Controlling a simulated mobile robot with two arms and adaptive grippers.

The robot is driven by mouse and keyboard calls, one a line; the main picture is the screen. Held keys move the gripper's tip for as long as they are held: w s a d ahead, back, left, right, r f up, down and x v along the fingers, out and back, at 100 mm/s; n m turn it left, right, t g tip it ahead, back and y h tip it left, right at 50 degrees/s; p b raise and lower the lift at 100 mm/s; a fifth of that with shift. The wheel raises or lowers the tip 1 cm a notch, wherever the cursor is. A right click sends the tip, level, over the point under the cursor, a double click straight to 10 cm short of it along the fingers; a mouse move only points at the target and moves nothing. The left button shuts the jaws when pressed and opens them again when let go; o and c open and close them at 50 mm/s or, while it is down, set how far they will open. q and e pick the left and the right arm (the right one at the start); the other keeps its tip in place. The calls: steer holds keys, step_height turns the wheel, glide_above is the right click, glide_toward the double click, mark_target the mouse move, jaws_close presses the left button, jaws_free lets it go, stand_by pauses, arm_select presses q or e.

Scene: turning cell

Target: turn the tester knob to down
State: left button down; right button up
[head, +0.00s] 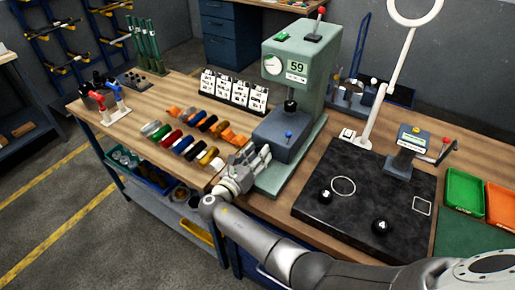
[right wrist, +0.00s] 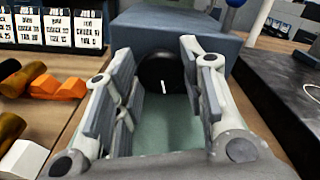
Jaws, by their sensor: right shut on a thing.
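The tester (head: 300,75) is a pale green machine with a "59" display, a round dial and a blue-grey block (head: 281,135) low at its front. The tester knob (right wrist: 162,72) is a round black knob with a short white mark on the front of that block. The mark looks nearly upright in the right wrist view. My right gripper (head: 252,168) is at the block's front, and its fingers (right wrist: 160,82) are shut on the knob from both sides. In the head view the gripper hides the knob. My left gripper is not in view.
Coloured cylinders (head: 185,135) lie left of the tester, with flip cards (head: 233,91) behind them.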

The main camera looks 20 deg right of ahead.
steer(key=shift+w+r+n+p, duration=0.1)
steer(key=shift+r+n+p, duration=0.1)
steer(key=shift+n+p, duration=0.7)
steer(key=o, duration=1)
steer(key=shift+f, duration=0.15)
step_height(320, 180, up, 10)
steer(key=shift+c, duration=0.4)
